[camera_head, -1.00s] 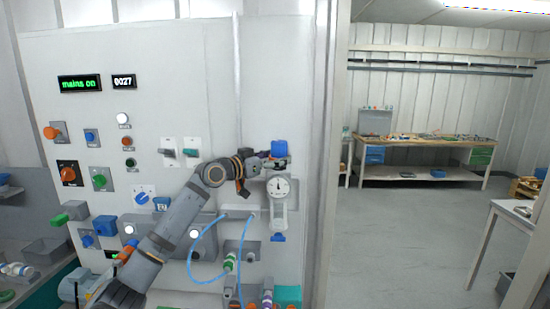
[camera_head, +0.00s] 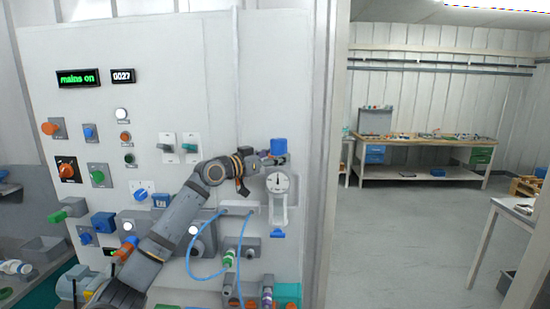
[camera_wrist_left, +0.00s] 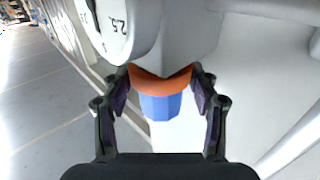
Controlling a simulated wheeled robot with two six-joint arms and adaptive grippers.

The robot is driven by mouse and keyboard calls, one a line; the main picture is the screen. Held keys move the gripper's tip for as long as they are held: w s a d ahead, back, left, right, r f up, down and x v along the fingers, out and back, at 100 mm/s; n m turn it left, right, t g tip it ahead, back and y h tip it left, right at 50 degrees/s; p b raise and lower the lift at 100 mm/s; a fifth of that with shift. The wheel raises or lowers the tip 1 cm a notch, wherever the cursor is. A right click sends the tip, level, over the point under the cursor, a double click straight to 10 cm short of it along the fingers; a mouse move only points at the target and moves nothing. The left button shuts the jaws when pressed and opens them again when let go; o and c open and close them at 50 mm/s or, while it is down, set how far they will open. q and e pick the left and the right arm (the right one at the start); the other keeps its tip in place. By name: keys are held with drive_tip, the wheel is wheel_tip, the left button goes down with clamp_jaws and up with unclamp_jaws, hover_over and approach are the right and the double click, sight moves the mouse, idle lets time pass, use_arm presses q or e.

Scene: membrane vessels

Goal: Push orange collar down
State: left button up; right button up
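The orange collar (camera_wrist_left: 160,79) shows in the left wrist view, set between a grey body and a faceted blue knob (camera_wrist_left: 160,106). The blue knob also shows in the head view (camera_head: 279,146), above a round white gauge (camera_head: 278,182); the collar cannot be made out there. My left gripper (camera_wrist_left: 160,74) has its two fingers apart, one on each side of the collar. The fingertips are close to the collar's edges; I cannot tell whether they touch. In the head view my left gripper (camera_head: 266,158) is beside the blue knob. My right gripper is not in view.
The pale wall panel carries several knobs, switches and buttons. A blue hose (camera_head: 191,262) loops below my left arm. The floor to the right is open, with a workbench (camera_head: 425,140) at the back.

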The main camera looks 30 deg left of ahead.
use_arm(q)
drive_tip(key=o, duration=0.4)
drive_tip(key=shift+f, duration=0.2)
drive_tip(key=shift+o, duration=0.2)
wheel_tip(320, 180, up, 10)
drive_tip(key=shift+r, duration=0.1)
idle(0.4)
